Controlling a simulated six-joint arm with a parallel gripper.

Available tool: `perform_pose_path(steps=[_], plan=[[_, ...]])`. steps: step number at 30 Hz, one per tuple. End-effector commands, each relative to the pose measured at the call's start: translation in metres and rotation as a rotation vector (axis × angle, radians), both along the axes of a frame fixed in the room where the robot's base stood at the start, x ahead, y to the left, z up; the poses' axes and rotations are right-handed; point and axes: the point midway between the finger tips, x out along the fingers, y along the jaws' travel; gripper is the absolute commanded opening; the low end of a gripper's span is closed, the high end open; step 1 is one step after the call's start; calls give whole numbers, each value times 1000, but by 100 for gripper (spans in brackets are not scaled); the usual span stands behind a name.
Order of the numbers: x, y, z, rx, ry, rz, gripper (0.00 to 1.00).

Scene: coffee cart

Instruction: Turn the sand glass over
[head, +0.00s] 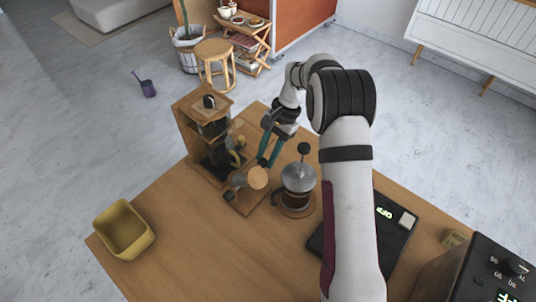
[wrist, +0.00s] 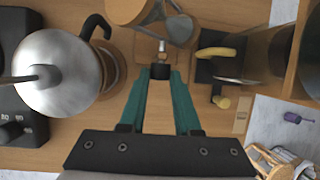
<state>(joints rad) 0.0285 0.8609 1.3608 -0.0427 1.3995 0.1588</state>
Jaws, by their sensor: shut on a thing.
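The sand glass (head: 258,178) has round wooden ends and lies tilted over its small wooden base (head: 243,207). At the top edge of the wrist view, one wooden end (wrist: 125,10) and part of the glass show, cut off by the frame. A dark knob (wrist: 160,71) on a short metal shaft sticks out from it toward me. My gripper (head: 266,160) has teal fingers and reaches in from the far side. In the wrist view my gripper (wrist: 160,82) is shut on this knob. Its exact tilt and the sand are hard to see.
A glass press (head: 298,178) stands close right of the sand glass. A wooden coffee stand (head: 205,130) with a yellow-handled piece stands close left. A yellow bin (head: 124,230) is at the table's left edge. A black scale (head: 395,235) is right. Clear table lies in front.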

Motion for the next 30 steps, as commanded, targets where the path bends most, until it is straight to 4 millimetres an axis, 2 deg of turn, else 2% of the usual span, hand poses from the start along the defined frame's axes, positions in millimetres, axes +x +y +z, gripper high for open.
perform_pose_path(steps=[11, 12, 16, 26, 30], plan=[[1, 1, 0, -50, 45, -3, 0], [1, 1, 0, -49, 45, -3, 36], [1, 1, 0, -49, 45, -3, 60], [2, 0, 3, -48, 44, -3, 61], [9, -7, 26, -48, 41, -4, 61]])
